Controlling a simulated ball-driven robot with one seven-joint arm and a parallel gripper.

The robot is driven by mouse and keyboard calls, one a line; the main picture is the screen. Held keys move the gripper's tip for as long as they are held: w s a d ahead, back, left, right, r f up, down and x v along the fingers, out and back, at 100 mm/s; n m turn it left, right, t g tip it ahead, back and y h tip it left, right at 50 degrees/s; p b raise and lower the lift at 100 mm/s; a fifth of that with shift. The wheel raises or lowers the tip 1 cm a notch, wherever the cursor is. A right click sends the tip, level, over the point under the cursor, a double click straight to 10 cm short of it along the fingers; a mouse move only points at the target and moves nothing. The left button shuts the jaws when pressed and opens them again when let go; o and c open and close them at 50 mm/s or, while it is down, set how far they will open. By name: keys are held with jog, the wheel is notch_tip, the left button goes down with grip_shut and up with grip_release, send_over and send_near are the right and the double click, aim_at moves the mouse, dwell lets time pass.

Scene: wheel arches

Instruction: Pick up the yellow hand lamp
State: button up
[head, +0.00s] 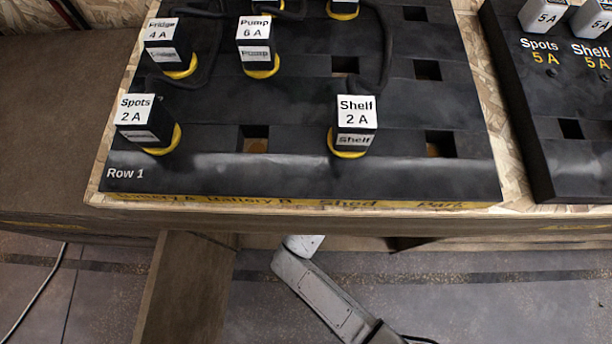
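No yellow hand lamp shows in the head view. My gripper does not show either. A grey jointed bar with a short white end (318,290) slants up from the bottom middle to just below the board's front edge. It looks like part of my arm, but no fingers can be made out on it.
A black board (300,170) marked "Row 1" has square holes and several labelled plugs with yellow collars, such as Shelf 2 A (356,125) and Spots 2 A (146,122). A second black board (560,160) stands at right. A brown upright (185,290) is below. Bare floor (90,300) shows lower left.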

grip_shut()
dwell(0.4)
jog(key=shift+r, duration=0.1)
